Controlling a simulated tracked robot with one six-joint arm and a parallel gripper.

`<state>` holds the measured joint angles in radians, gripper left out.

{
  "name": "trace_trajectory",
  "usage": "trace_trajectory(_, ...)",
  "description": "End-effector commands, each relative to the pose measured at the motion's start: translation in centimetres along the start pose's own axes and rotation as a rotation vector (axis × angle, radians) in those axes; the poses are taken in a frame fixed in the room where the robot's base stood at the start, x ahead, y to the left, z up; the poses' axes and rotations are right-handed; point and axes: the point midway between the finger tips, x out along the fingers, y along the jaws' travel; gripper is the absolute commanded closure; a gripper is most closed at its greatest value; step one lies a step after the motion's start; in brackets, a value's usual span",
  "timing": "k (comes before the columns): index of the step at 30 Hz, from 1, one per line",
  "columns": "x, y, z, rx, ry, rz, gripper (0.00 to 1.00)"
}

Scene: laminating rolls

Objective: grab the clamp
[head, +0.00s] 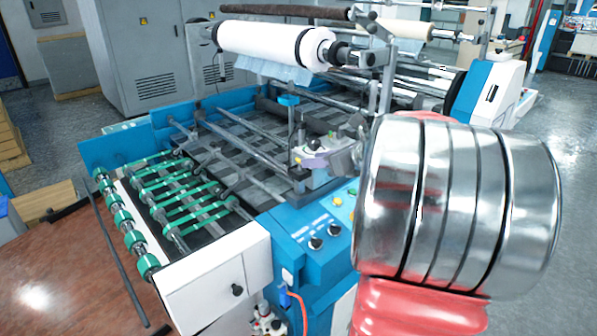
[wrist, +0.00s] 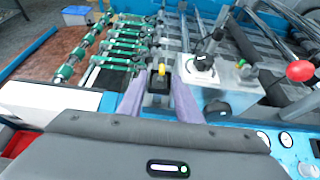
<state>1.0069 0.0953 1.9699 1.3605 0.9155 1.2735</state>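In the wrist view, a small upright black piece with a yellow top (wrist: 160,72) stands on the machine. It may be the clamp, but I cannot tell for sure. My gripper (wrist: 160,88) has its two purple fingers apart, one on each side of this piece. Gaps seem to show between the fingers and the piece, and its lower end is hidden by my gripper's dark housing.
Just right of my fingers stands a metal block with a black knob (wrist: 203,64). A red ball knob (wrist: 299,71) is farther right. Green-ringed rollers (head: 180,200) lie at the machine's left end. A white roll (head: 270,45) sits above the back. A control panel (head: 318,228) faces front.

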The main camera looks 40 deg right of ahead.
Motion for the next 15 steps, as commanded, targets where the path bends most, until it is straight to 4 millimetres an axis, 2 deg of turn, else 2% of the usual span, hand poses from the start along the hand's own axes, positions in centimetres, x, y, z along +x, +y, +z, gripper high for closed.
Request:
trace_trajectory(4,1.13,0.03,0.02,0.000,0.000,0.000,0.69)
trace_trajectory(15,1.35,-0.02,-0.01,0.000,0.000,0.000,0.69)
